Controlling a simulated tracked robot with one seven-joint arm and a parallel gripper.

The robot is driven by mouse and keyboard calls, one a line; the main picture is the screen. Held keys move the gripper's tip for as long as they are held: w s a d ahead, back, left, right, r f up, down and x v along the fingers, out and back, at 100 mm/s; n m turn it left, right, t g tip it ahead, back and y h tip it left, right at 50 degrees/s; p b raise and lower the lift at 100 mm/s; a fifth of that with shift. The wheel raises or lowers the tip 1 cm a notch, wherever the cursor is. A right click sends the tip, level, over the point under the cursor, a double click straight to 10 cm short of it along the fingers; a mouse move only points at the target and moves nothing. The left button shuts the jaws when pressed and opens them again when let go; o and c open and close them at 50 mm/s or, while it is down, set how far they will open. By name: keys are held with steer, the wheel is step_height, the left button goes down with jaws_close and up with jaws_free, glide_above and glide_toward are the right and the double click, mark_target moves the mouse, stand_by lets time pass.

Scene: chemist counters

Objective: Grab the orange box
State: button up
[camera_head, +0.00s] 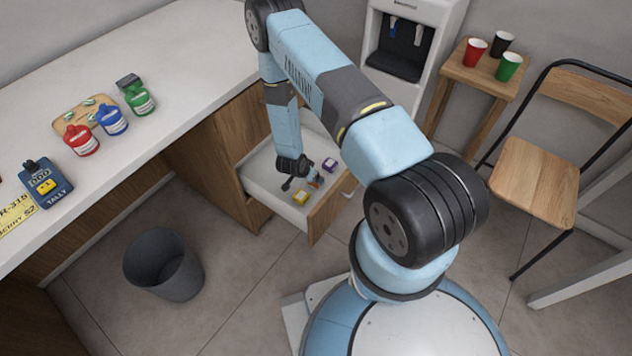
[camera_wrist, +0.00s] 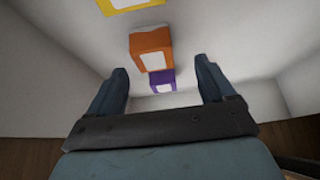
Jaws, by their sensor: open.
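The orange box (camera_wrist: 151,46) has a white label and lies on the white drawer floor, ahead of my gripper (camera_wrist: 160,72) and between its open fingers' lines in the wrist view. The fingers are apart with nothing held. In the head view my gripper (camera_head: 302,183) is down in the open drawer, and the orange box (camera_head: 317,182) is partly hidden beside a fingertip. A purple box (camera_wrist: 162,82) and a yellow box (camera_wrist: 125,4) lie on either side of the orange box. They also show in the head view, purple (camera_head: 329,165) and yellow (camera_head: 300,198).
The drawer's wooden front (camera_head: 328,215) and white walls surround my gripper closely. The white counter (camera_head: 190,60) carries red, blue and green bottles. A dark bin (camera_head: 163,265) stands on the floor. A stool with several cups and a chair (camera_head: 540,180) are at right.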

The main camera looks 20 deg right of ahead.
steer(key=shift+s+x, duration=0.15)
steer(key=shift+x, duration=1.15)
steer(key=shift+s+x, duration=0.2)
steer(key=shift+x, duration=1.15)
steer(key=shift+d, duration=0.15)
steer(key=shift+c, duration=0.5)
steer(key=c, duration=1)
steer(key=shift+r, duration=0.15)
